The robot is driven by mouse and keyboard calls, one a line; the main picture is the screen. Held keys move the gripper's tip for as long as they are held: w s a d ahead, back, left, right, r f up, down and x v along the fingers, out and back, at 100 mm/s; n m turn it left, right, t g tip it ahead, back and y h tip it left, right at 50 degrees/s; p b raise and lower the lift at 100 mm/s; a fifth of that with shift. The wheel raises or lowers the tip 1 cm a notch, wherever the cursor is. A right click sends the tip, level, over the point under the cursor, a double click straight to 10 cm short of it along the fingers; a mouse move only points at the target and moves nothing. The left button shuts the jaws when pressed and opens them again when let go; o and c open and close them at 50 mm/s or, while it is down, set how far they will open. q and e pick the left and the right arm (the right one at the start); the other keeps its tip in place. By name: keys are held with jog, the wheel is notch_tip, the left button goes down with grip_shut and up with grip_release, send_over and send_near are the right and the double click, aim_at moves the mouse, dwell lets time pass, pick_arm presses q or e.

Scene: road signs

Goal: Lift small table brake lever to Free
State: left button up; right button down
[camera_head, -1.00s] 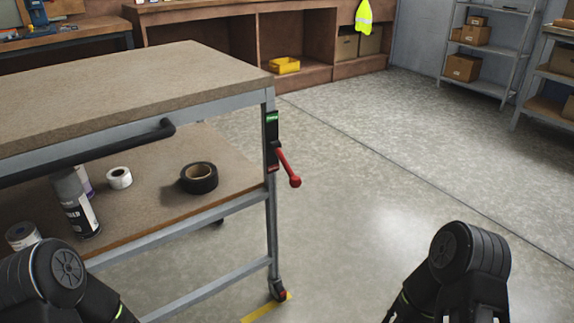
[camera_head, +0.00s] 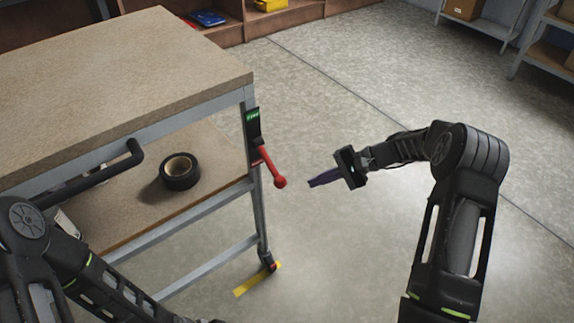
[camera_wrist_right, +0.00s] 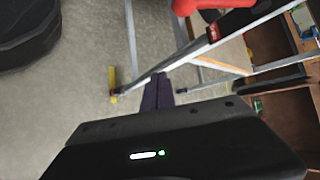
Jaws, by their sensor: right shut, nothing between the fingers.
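The small table (camera_head: 110,75) stands at the left in the head view. On its near right leg is a dark brake plate (camera_head: 253,122) with a green label reading FREE at the top. The red brake lever (camera_head: 269,164) slopes down and right from the plate, ending in a red knob. My right gripper (camera_head: 311,184) is shut and empty, a short way right of the knob and not touching it. In the right wrist view its purple fingers (camera_wrist_right: 158,92) show, with red lever (camera_wrist_right: 205,6) at the top edge. My left arm shows at lower left; its gripper is not clearly seen.
A roll of black tape (camera_head: 180,171) lies on the table's lower shelf. A black handle (camera_head: 95,172) runs along the table's side. A yellow floor mark (camera_head: 257,279) lies by the caster. The floor right of the table is open. Shelves with boxes (camera_head: 465,9) stand far back.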

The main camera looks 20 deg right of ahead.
aim_at(271, 166)
notch_tip(271, 166, up, 6)
jog(key=w+y, duration=0.1)
jog(key=shift+d+n+y, duration=0.3)
jog(key=shift+a+f, duration=0.1)
jog(key=a+f+p, duration=0.1)
jog(key=a+f, duration=0.1)
jog(key=a, duration=0.7)
jog(key=shift+s, duration=0.2)
jog(key=shift+f, duration=0.1)
